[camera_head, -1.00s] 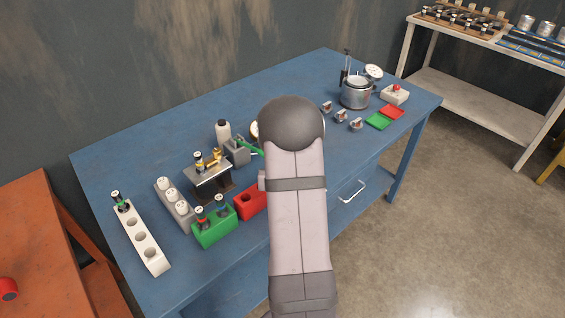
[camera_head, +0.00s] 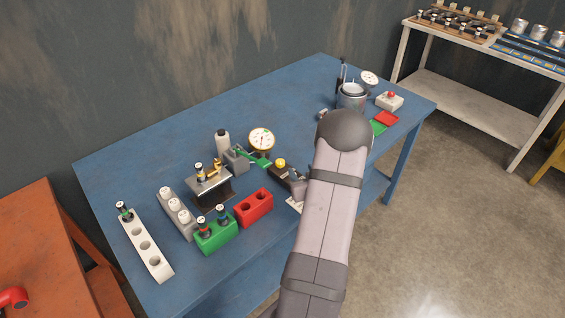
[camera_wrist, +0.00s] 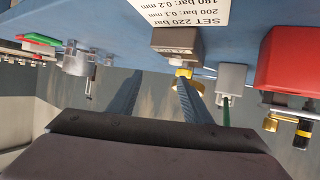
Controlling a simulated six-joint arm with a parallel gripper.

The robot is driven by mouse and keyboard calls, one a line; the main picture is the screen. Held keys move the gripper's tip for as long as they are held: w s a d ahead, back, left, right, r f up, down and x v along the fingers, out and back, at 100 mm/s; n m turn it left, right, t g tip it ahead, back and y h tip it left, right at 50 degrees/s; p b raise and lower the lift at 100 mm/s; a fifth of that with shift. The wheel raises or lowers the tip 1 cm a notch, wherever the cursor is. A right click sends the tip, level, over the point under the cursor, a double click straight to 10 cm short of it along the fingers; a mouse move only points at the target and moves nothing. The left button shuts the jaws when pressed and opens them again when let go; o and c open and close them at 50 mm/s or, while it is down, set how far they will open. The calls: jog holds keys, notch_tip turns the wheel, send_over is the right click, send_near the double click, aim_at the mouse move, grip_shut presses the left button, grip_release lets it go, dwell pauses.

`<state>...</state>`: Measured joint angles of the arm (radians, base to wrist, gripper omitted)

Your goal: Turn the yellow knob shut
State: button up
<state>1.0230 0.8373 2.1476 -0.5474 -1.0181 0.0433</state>
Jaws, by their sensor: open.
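The yellow knob (camera_head: 280,163) sits near the middle of the blue table, right of the green lever, by a dark block (camera_head: 281,173). In the wrist view the knob (camera_wrist: 184,73) shows below a brown block (camera_wrist: 176,41), close to the tip of the right-hand finger, which partly overlaps it. My gripper (camera_wrist: 158,77) is open, with an empty gap left of the knob between its fingers. Whether the finger touches the knob I cannot tell. In the head view my arm hides much of the gripper.
A dial gauge (camera_head: 262,139) and a green lever (camera_head: 254,160) stand left of the knob. A red holder (camera_head: 254,207) and a green holder (camera_head: 216,235) lie nearer the front. A metal pot (camera_head: 351,97) stands at the far right. A printed card (camera_wrist: 181,10) lies by the block.

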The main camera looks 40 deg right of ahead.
aim_at(281, 162)
jog(key=w+a+y, duration=0.1)
jog(key=w+a+n+t+y, duration=0.1)
jog(key=a, duration=0.1)
jog(key=shift+w+r+n, duration=0.1)
jog(key=shift+r+n, duration=0.2)
jog(key=shift+r, duration=0.1)
jog(key=shift+w, duration=0.1)
jog(key=shift+p+x, duration=1.1)
jog(key=shift+x, duration=2.45)
jog(key=c, duration=1.1)
jog(key=shift+o, duration=0.2)
